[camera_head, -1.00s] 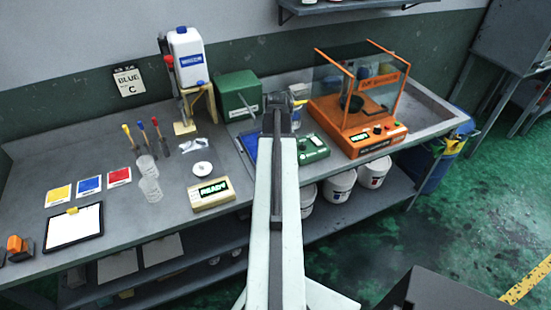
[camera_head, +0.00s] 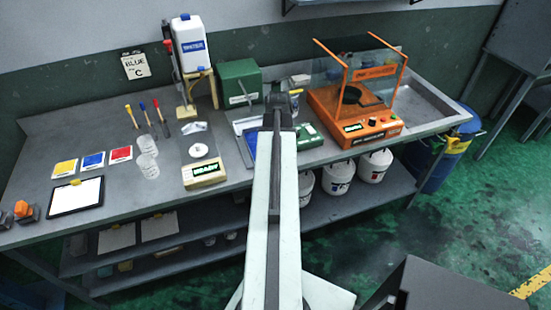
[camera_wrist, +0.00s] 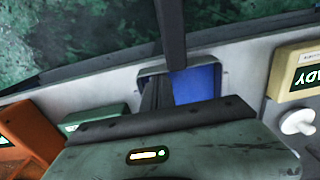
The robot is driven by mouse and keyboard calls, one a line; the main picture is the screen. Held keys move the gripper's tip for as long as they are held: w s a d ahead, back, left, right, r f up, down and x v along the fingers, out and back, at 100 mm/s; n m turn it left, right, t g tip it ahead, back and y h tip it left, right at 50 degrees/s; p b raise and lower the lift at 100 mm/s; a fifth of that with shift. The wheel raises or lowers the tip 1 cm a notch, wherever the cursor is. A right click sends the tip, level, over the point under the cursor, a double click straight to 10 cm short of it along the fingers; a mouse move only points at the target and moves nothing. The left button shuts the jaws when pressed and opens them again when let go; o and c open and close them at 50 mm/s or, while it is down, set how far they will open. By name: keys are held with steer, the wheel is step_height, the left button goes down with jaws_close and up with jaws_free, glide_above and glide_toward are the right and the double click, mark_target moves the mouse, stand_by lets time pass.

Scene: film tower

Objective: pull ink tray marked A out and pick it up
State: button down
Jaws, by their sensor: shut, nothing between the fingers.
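A shallow tray with a blue floor (camera_head: 250,146) lies on the bench, partly hidden behind my arm. A blue-floored tray also shows in the wrist view (camera_wrist: 205,84), partly covered by dark parts in front of it. I cannot read a letter A on it, so I cannot tell whether it is the marked tray. My gripper (camera_head: 276,98) is at the far end of my arm, above the bench near the tray and the green box. It is shut and empty. Its fingertips are hard to make out, and the head view shows no clear contact.
A green box (camera_head: 238,80) stands behind the tray. A white bottle (camera_head: 190,46) stands at the back. White buckets (camera_head: 338,178) sit below the bench.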

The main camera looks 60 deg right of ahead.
steer(key=shift+w+d, duration=1.2)
steer(key=shift+d, duration=0.05)
steer(key=shift+w+d+r+p, duration=0.15)
steer(key=shift+w+r+p, duration=0.05)
steer(key=shift+r+p, duration=0.25)
steer(key=shift+w+d+r+p, duration=0.1)
steer(key=shift+w+r+p, duration=0.1)
steer(key=shift+r+p, duration=0.2)
step_height(320, 180, up, 8)
steer(key=p, duration=0.8)
steer(key=shift+a+r, duration=0.15)
steer(key=shift+s, duration=0.1)
